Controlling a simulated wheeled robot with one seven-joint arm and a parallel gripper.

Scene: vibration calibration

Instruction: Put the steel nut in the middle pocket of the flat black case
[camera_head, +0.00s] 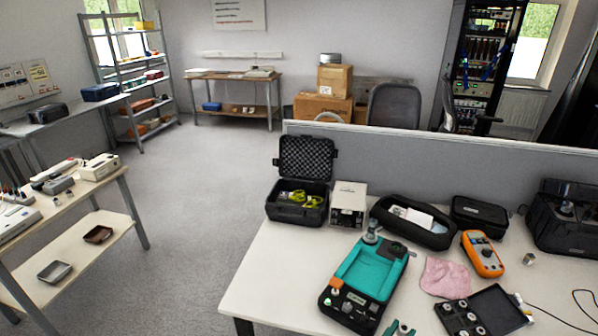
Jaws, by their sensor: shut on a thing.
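The flat black case (506,309) lies open at the lower right of the white table, partly cut by the bottom edge. Its pockets hold several small round metal pieces (462,308); the middle pocket's contents are hard to make out. A small silvery piece (528,258) lies on the table behind the case, right of the orange meter. It may be the steel nut, but it is too small to tell.
A teal and black device (366,277) lies left of a pink cloth (445,277). The orange meter (482,253) lies behind the cloth. Black cases and a grey partition (440,158) line the back. A cable lies far right.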

